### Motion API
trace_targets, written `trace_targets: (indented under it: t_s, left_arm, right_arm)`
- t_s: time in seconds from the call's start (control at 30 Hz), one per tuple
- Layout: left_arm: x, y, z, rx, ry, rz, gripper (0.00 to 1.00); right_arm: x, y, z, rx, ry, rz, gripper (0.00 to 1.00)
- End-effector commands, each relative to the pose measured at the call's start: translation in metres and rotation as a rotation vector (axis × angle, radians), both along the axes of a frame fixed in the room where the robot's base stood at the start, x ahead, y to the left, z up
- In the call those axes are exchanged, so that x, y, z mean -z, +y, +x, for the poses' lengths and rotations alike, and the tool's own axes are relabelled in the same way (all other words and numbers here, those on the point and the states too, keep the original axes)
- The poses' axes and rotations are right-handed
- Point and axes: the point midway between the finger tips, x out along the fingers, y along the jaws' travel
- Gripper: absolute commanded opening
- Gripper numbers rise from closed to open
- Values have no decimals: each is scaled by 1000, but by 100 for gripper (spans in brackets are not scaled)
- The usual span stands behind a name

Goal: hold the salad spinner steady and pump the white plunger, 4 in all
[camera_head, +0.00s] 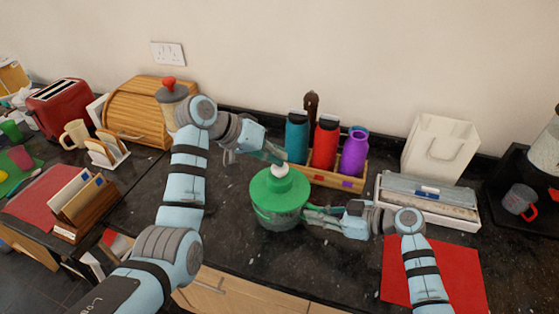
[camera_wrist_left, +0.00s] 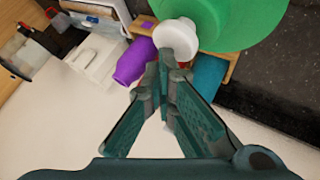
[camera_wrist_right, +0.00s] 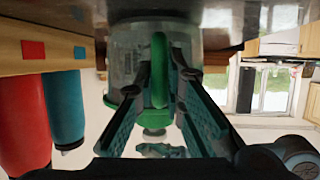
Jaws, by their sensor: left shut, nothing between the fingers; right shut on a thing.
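The salad spinner (camera_head: 278,192) stands on the dark counter, with a green lid and a clear bowl. Its white plunger (camera_head: 280,170) sticks up from the middle of the lid; it also shows in the left wrist view (camera_wrist_left: 177,36). My left gripper (camera_head: 284,161) is shut and empty, its fingertips right at the plunger's top; I cannot tell whether they touch it. My right gripper (camera_head: 306,213) is shut on the spinner's green handle (camera_wrist_right: 159,70) at the right side of the bowl.
A wooden crate (camera_head: 335,180) behind the spinner holds a teal bottle (camera_head: 296,138), a red bottle (camera_head: 324,143) and a purple bottle (camera_head: 355,152). A wooden bread bin (camera_head: 138,108) stands at the back left. A red mat (camera_head: 392,270) lies at the right front.

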Motion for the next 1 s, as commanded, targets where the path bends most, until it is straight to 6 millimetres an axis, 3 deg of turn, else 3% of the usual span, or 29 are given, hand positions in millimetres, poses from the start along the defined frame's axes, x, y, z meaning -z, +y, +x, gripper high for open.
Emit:
trace_targets:
  t_s: [1.0]
  left_arm:
    - [10,0,-1,0,4,2,0]
  right_arm:
    - [-1,0,0,1,-3,2,0]
